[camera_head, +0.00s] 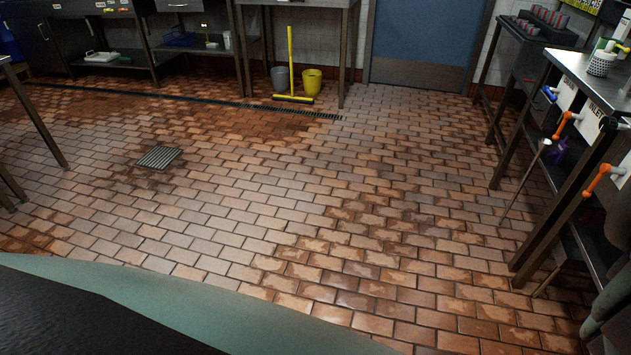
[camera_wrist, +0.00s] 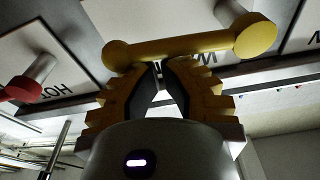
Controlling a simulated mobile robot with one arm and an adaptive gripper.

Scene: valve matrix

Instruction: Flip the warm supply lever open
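In the wrist view, a yellow lever (camera_wrist: 190,45) lies across the picture with a round knob at each end, its right end on a pale stem. Beside it is a label plate (camera_wrist: 160,24) whose lettering is mostly hidden by the lever; a "W" shows, so it may be the warm lever. My gripper (camera_wrist: 161,65), with yellow stepped fingers and dark inner pads, points at the middle of the lever. The tips come very close to it or touch it; I cannot tell which. The tips are close together and partly covered. The gripper is not in the head view.
A red lever (camera_wrist: 20,88) beside a "HOT" plate (camera_wrist: 58,88) is at the wrist view's left. A yellow bucket (camera_head: 312,82) stands far back; the middle floor is clear.

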